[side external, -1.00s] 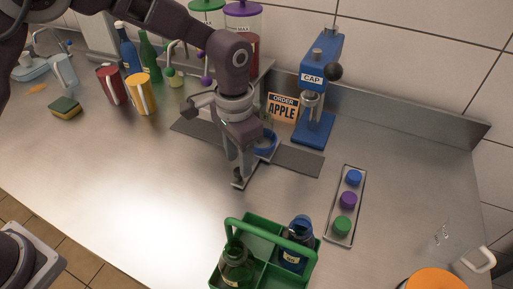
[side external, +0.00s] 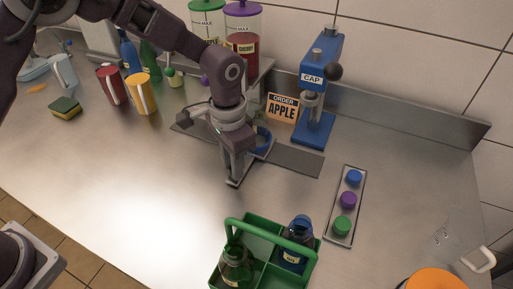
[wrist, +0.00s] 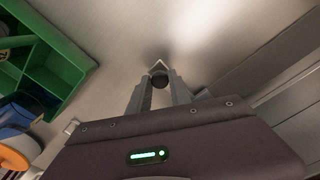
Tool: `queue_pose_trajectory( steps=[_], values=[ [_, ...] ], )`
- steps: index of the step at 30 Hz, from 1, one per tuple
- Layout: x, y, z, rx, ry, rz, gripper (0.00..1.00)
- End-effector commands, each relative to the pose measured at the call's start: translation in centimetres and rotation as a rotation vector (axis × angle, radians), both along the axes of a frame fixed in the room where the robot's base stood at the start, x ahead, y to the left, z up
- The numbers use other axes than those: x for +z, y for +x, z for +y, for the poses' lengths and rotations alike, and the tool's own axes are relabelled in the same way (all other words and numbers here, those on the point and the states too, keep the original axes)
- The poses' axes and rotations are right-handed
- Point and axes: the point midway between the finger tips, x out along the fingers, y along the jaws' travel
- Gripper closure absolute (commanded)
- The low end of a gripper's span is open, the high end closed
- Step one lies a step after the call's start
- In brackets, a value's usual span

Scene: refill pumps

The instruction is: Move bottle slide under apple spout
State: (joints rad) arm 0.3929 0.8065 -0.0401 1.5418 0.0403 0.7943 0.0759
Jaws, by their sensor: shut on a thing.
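The bottle slide is a carriage with a blue ring (side external: 263,139), partly hidden behind my gripper, on a dark flat track (side external: 297,160). A light bracket reaches from it toward the front. My gripper (side external: 235,178) points down and is shut on the slide's handle at the front of the bracket. In the wrist view, a dark round knob (wrist: 159,80) sits between the fingertips. The apple dispenser (side external: 207,22) has a green lid and stands at the back. A green-tipped spout (side external: 170,72) is left of my arm. I cannot tell whether a bottle is in the ring.
A blue cap press (side external: 318,90) and an orange APPLE order sign (side external: 283,108) stand behind the track's right half. The cherry dispenser (side external: 243,42) is beside the apple one. A green carrier (side external: 262,258) with bottles stands in front. A cap tray (side external: 346,205) is at right.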

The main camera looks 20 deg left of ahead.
Motion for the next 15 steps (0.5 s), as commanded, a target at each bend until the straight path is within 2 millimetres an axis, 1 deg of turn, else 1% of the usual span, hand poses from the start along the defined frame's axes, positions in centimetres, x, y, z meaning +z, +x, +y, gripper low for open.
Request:
queue_pose_trajectory(
  steps=[1,9,12,15],
  values=[
    [0.1,0.0,0.6,0.003,0.001,0.000,1.00],
    [0.1,0.0,3.4,0.002,0.000,0.000,1.00],
    [0.1,0.0,4.2,0.003,0.000,0.000,1.00],
    [0.0,0.0,4.6,0.002,0.000,0.000,1.00]
  ],
)
